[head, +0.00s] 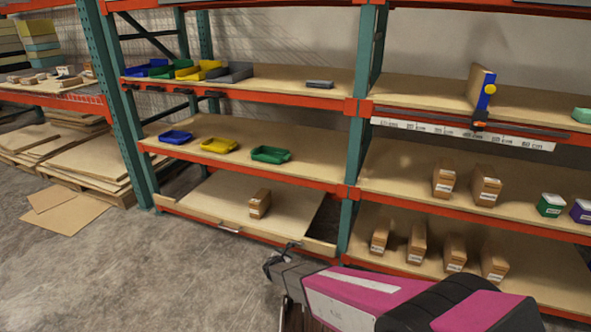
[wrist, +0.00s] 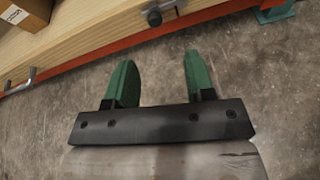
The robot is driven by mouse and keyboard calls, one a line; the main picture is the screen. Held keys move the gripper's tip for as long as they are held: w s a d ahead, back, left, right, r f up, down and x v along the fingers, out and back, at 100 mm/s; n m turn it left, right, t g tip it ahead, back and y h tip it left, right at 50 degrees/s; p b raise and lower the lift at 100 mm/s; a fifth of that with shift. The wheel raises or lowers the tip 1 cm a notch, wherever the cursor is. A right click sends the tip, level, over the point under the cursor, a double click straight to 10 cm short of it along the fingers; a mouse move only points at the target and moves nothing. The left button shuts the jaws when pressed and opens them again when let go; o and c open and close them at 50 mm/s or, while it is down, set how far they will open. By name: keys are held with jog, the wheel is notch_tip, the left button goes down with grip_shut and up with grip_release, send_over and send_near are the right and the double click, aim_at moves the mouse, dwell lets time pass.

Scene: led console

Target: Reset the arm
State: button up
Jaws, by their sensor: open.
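My gripper (wrist: 158,84) shows in the wrist view with its two green fingers spread apart and nothing between them. The concrete floor lies behind the fingers. In the head view my magenta and black arm reaches in from the lower right. Its end (head: 282,272) is low, in front of the bottom shelf's front edge; the fingers are hard to make out there.
A pulled-out wooden drawer (head: 200,205) on the bottom left level holds a cardboard box (head: 260,203). Blue (head: 175,137), yellow (head: 219,145) and green (head: 271,154) bins stand on the shelf above. Several boxes stand on the right shelves.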

jog(key=s+d+r+m+g+h, duration=0.2)
jog(key=s+d+r+m+g, duration=0.2)
jog(key=d+r+m, duration=0.5)
jog(key=s+d+r+m+g+h, duration=0.1)
jog(key=s+d+r+m+g, duration=0.3)
jog(key=d+r+m, duration=0.55)
jog(key=s+d+r+m+g+y, duration=0.2)
jog(key=s+d+r+m+y, duration=0.1)
jog(key=s+r, duration=0.5)
jog(key=s+d+r+m+g+y, duration=0.2)
jog(key=s+d+r+m+y, duration=0.2)
jog(key=s+r+m, duration=0.4)
jog(key=shift+d+r+g+y, duration=0.3)
jog(key=shift+d+r+g, duration=0.1)
jog(key=shift+d+r, duration=0.25)
jog(key=shift+a+m, duration=0.1)
jog(key=shift+m, duration=0.15)
